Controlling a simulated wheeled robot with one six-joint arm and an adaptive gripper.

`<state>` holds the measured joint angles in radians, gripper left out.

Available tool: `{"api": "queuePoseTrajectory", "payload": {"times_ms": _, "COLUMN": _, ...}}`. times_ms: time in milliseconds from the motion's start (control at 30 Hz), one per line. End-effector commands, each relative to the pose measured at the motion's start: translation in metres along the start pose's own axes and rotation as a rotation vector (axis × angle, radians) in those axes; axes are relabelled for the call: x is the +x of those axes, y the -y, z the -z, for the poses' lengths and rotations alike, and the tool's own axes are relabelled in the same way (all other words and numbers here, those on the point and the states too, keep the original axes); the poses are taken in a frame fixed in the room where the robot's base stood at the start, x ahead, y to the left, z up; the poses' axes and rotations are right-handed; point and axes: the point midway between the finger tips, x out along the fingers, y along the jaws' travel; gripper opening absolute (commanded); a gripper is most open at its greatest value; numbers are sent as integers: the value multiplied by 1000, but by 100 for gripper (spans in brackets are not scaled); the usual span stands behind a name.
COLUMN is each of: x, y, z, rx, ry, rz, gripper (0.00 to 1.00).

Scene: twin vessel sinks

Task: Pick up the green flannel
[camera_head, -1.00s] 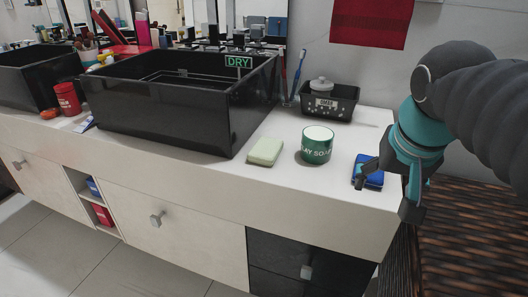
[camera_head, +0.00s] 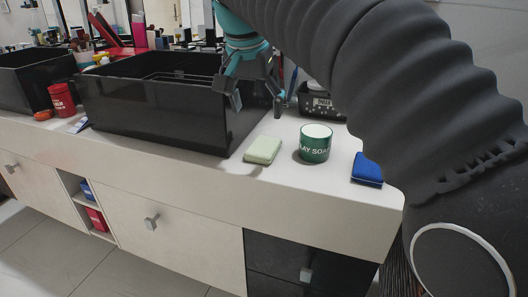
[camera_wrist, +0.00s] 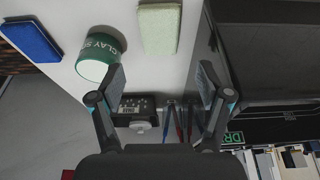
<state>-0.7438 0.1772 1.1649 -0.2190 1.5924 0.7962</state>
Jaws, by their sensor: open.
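The green flannel (camera_head: 263,150) is a pale green folded block lying flat on the white counter, just right of the black sink. It also shows at the top of the wrist view (camera_wrist: 159,28). My gripper (camera_head: 257,103) is open and empty. In the head view it appears above and behind the flannel, near the sink's right rim, and does not touch the flannel. In the wrist view both fingers are spread (camera_wrist: 161,84), with the flannel beyond and between them.
A green-and-white soap pot (camera_head: 315,143) stands right of the flannel, with a blue block (camera_head: 367,169) farther right. The black sink (camera_head: 165,115) rises on the left. A dark caddy (camera_wrist: 138,106) and toothbrushes stand behind. Bare counter lies in front.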

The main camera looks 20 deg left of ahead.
Motion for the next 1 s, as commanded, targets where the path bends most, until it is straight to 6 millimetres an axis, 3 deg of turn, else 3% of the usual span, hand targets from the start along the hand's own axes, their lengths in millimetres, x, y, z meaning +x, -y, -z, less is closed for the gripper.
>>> {"api": "queuePoseTrajectory", "payload": {"times_ms": 100, "x": 25, "y": -1, "z": -1, "rx": 0, "ry": 2, "rz": -2, "gripper": 77}}
{"api": "queuePoseTrajectory", "payload": {"times_ms": 233, "x": 44, "y": -1, "z": 0, "rx": 0, "ry": 1, "rz": -1, "gripper": 77}}
{"api": "queuePoseTrajectory", "payload": {"times_ms": 533, "x": 64, "y": -1, "z": 0, "rx": -1, "ry": 1, "rz": 0, "gripper": 77}}
{"api": "queuePoseTrajectory", "payload": {"times_ms": 800, "x": 100, "y": -1, "z": 1, "rx": -1, "ry": 2, "rz": -1, "gripper": 77}}
{"api": "queuePoseTrajectory", "payload": {"times_ms": 1000, "x": 108, "y": 0, "z": 2, "rx": -1, "ry": 0, "rz": 1, "gripper": 77}}
